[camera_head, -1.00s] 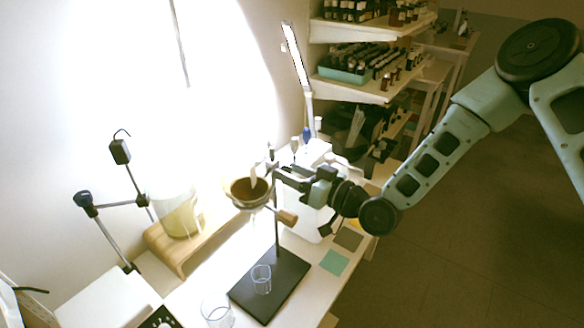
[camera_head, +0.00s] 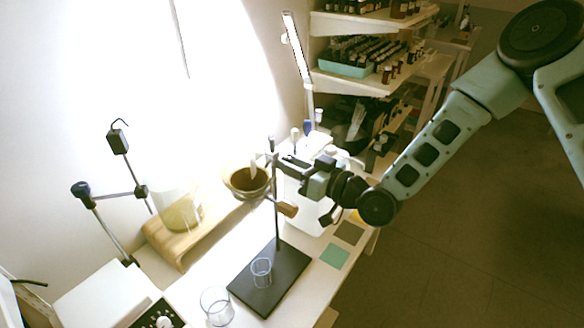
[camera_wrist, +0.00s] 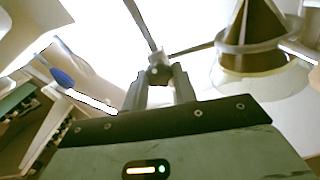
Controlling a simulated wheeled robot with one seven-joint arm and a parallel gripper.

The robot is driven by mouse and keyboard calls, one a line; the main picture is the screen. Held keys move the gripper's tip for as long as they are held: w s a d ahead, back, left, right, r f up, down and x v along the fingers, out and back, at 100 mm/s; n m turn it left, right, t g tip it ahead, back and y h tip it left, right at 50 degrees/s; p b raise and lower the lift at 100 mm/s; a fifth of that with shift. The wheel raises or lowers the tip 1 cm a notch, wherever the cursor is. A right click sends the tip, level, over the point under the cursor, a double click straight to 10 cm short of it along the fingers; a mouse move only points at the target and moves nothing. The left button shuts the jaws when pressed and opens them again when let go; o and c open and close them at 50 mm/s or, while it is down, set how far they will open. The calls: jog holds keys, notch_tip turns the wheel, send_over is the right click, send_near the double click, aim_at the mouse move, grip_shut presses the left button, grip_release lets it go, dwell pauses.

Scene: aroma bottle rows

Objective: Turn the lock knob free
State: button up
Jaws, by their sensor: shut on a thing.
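A retort stand has a black base (camera_head: 285,268) and a thin upright rod (camera_head: 277,228). A ring on the stand holds a funnel (camera_head: 247,182) with a brown filter; it also shows at the right of the wrist view (camera_wrist: 252,45). My gripper (camera_head: 291,168) is at the upper part of the rod, just right of the funnel. In the wrist view, its two fingers (camera_wrist: 159,88) are shut on a small dark lock knob (camera_wrist: 158,72) by the rod. The fingers partly hide the knob, and its turn angle cannot be told.
A small glass beaker (camera_head: 261,272) stands on the base, and another glass (camera_head: 216,305) stands at its front left. A wooden handle (camera_head: 288,210) juts out below my gripper. A wooden stand (camera_head: 165,248) with a glass vessel is left; bottle shelves (camera_head: 365,85) are behind.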

jog(key=shift+s+f+n+b, duration=0.1)
jog(key=shift+f+n+b, duration=0.1)
jog(key=shift+n+b, duration=10.55)
jog(key=shift+f+n+b, duration=0.15)
jog(key=shift+n+b, duration=6.5)
jog(key=shift+b, duration=8.1)
jog(key=o, duration=1)
jog(key=shift+c, duration=0.2)
